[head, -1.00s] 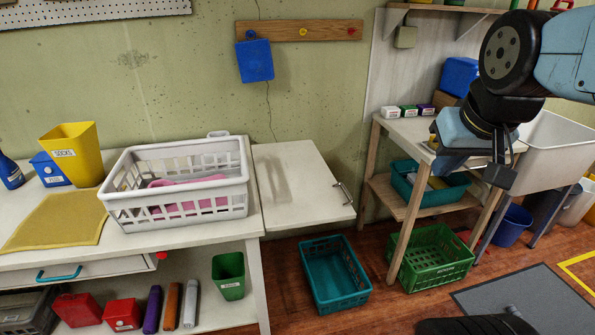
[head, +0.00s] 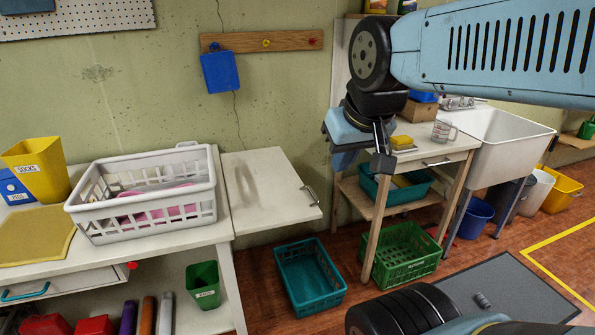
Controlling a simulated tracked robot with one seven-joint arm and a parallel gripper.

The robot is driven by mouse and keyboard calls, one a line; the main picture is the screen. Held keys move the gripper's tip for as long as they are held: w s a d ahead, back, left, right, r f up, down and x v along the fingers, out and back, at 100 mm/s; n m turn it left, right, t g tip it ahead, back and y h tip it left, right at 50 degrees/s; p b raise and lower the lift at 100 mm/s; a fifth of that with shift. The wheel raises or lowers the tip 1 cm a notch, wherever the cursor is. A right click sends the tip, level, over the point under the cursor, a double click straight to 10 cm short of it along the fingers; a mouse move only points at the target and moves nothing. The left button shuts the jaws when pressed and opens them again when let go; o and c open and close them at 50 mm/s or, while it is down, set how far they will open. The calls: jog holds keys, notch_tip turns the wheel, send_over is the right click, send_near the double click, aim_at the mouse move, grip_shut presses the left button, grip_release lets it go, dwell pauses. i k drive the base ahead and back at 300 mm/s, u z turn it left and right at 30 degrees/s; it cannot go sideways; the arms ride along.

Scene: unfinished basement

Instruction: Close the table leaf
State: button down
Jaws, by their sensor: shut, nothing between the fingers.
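The table leaf (head: 262,200) is a pale flap at the right end of the white table (head: 178,242). It stands out roughly level with the tabletop. A metal handle (head: 311,196) is on its right edge. My gripper (head: 378,162) is shut and empty. It hangs in the picture to the right of the leaf and above its handle, apart from it, in front of the wooden side stand. A white basket (head: 146,215) with something pink inside stands on the table left of the leaf, close to the seam.
A teal crate (head: 297,297) is on the floor below the leaf. A green crate (head: 412,268) stands under the wooden stand (head: 372,225). A yellow bin (head: 40,178) is on the table. A blue board (head: 218,82) hangs on the wall. A grey mat (head: 510,296) lies at right.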

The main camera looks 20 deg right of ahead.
aim_at(265, 191)
jog(key=u, duration=0.1)
jog(key=i, duration=1)
jog(key=z, duration=0.1)
